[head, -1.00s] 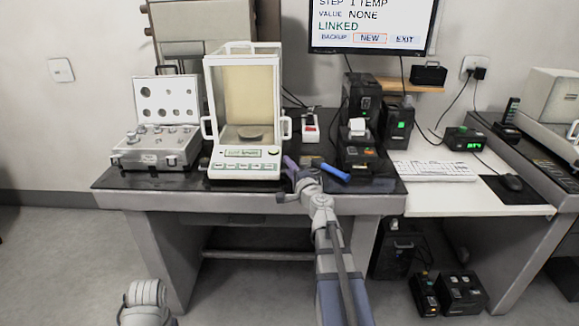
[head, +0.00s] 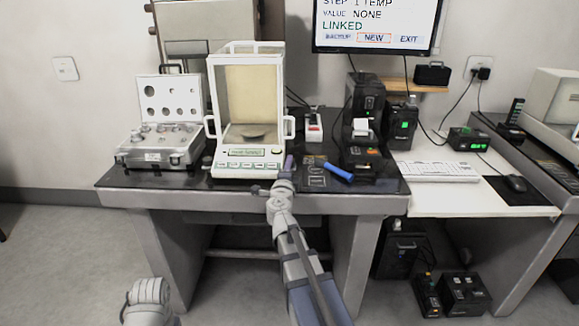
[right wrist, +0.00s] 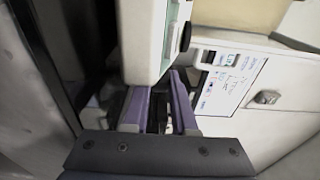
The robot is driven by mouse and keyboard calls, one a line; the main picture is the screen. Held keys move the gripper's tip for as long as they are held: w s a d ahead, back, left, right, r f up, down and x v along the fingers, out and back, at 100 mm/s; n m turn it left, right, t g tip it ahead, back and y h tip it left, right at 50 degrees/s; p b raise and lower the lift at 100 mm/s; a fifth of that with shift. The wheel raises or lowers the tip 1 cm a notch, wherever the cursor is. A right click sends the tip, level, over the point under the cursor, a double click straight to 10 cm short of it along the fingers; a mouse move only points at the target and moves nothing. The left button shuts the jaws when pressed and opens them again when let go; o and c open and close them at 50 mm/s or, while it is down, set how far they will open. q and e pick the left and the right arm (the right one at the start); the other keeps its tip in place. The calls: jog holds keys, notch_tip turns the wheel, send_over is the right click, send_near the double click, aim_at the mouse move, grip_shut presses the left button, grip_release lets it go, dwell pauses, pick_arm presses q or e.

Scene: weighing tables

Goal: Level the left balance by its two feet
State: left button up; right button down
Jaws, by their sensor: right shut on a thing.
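The left balance (head: 248,161) is a white case with a glass draft shield (head: 245,92) and a round pan (head: 250,131) inside. It stands on the dark table, its front panel facing me. My right gripper (head: 285,170) is at its front right corner, low by the table top. In the right wrist view, the two purple fingers (right wrist: 160,105) are at the edge of the balance body (right wrist: 230,75), shut on its right foot, which is mostly hidden between them. The left foot is not clear. My left gripper is out of view; only part of my left arm shows.
An open case of weights (head: 160,150) stands left of the balance. A blue-handled tool (head: 338,172) lies to the right, before a black printer (head: 361,150). A red-and-white device (head: 313,127) stands behind. A keyboard (head: 435,171) is on the desk at right.

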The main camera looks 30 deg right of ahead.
dwell(0.3)
jog(key=c, duration=0.7)
grip_release()
jog(key=v, duration=0.8)
jog(key=shift+w, duration=0.1)
jog(key=shift+o, duration=0.2)
